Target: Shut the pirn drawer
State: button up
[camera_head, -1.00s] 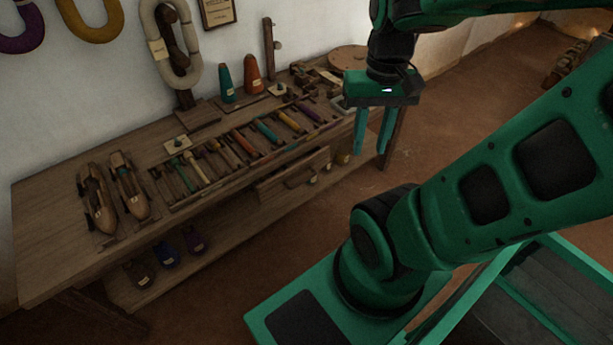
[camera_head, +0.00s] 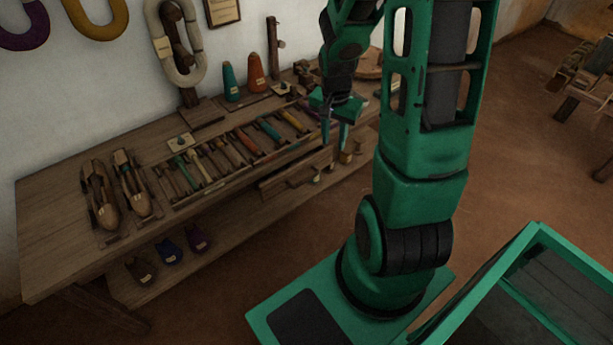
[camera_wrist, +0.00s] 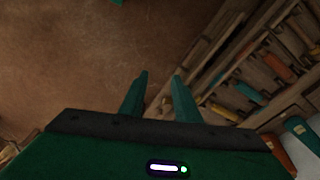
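The pirn drawer (camera_head: 297,174) is a wooden drawer under the front edge of the bench, below the rack of coloured pirns. Its front appears to stand out a little from the bench edge; how far is hard to tell. My gripper (camera_head: 334,142) is over the drawer's right end, near the bench front, fingers pointing down. In the wrist view the two green fingers (camera_wrist: 158,90) are apart with nothing held between them. I cannot tell whether they touch anything.
The wooden bench (camera_head: 50,205) carries shuttles (camera_head: 103,200), a pirn rack (camera_head: 215,183) and two cones (camera_head: 256,72). A lower shelf (camera_head: 225,232) holds small dark items. Brown floor (camera_head: 530,150) is open to the right.

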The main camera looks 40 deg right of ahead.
aim_at(308, 179)
jog(key=shift+w+a+f+m+t+y, duration=0.55)
jog(key=shift+w+f, duration=0.95)
jog(key=shift+f, duration=2.35)
jog(key=shift+w+a+f+m+h, duration=0.15)
jog(key=shift+w+f+m, duration=1.05)
jog(key=shift+f, duration=2.65)
jog(key=shift+w+a+f+m+t+y, duration=0.35)
jog(key=shift+w+f, duration=1.45)
jog(key=shift+f, duration=2.05)
jog(key=shift+a, duration=0.1)
grip_shut()
